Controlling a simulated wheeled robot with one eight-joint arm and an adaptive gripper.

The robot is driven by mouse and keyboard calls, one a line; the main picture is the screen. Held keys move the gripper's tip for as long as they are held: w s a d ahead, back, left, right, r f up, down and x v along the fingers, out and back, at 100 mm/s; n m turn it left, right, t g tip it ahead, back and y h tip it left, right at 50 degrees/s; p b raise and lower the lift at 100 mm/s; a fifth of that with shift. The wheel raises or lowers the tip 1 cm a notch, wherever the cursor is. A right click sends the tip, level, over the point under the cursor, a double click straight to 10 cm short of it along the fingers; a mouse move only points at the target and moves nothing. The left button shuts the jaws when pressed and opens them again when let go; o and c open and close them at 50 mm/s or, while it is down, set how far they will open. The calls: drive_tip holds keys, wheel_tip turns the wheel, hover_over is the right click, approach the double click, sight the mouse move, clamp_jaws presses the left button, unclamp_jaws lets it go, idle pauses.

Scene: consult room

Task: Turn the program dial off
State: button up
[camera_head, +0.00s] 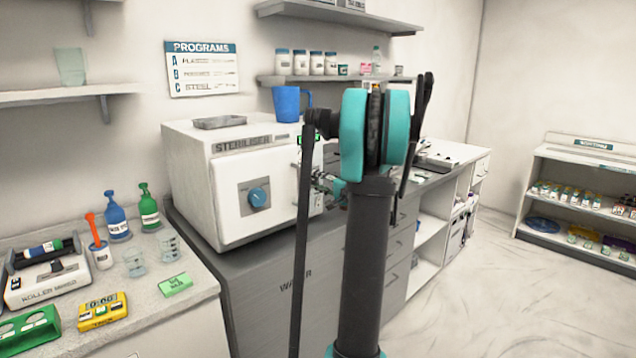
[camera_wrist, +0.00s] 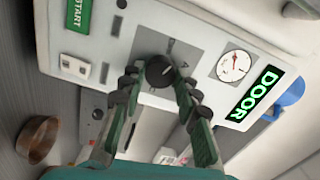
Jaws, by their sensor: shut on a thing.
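A round dark dial (camera_wrist: 159,70) with a small white pointer mark sits on a grey plate on the white sterilizer panel in the wrist view. My gripper (camera_wrist: 155,76) has its two fingertips closed on either side of this dial. My gripper (camera_head: 325,182) is at the right part of that front, largely hidden by my arm. The dark dial cannot be made out there.
On the panel are a round gauge (camera_wrist: 236,66), a lit DOOR sign (camera_wrist: 257,94), a green START label (camera_wrist: 80,14) and a white switch (camera_wrist: 75,66). A blue jug (camera_head: 287,103) stands on the sterilizer.

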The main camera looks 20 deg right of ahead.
drive_tip(key=shift+n, duration=2.2)
drive_tip(key=o, duration=1.2)
drive_tip(key=shift+c, duration=0.2)
drive_tip(key=v, duration=1.2)
